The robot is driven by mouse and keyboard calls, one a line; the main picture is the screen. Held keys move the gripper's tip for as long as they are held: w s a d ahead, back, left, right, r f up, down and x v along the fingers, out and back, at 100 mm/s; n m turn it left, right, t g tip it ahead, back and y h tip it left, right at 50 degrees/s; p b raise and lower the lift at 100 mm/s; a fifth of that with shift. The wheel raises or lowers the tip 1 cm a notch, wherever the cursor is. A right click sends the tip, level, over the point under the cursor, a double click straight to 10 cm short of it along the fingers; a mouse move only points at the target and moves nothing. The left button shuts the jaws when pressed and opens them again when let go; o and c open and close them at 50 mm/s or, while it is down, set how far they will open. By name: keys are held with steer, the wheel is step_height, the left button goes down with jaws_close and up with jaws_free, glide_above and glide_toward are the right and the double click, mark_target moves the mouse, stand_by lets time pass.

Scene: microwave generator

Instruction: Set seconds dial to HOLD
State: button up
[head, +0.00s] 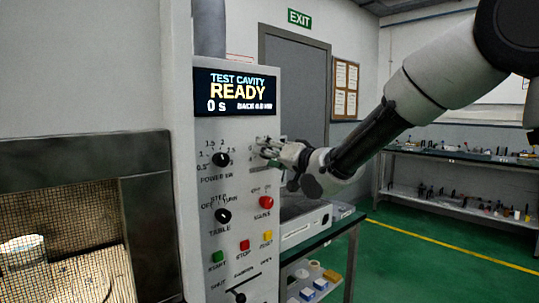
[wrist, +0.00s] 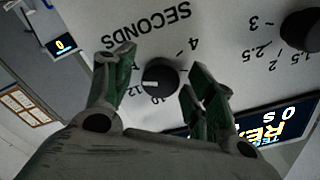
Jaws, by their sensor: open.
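The seconds dial (wrist: 160,77) is a round black knob with a pale mark on its left side in the wrist view. The upside-down SECONDS label and a few numbers show around it; HOLD cannot be read. My gripper (wrist: 158,66) is open, with green fingers on either side of the dial; I cannot tell whether they touch it. In the head view my gripper (head: 267,148) is at the panel's upper right and hides the dial. The display (head: 235,92) reads TEST CAVITY, READY, 0 s.
The power knob (head: 221,160) and table knob (head: 223,216) are to the left on the panel. A red knob (head: 266,202) sits below my gripper. Green, red and yellow buttons are lower. A mesh-fronted cavity (head: 65,235) stands left; a bench (head: 325,238) stands right.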

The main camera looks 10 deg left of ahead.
steer(key=shift+d, duration=0.1)
steer(key=v, duration=1.1)
steer(key=shift+s+d, duration=0.3)
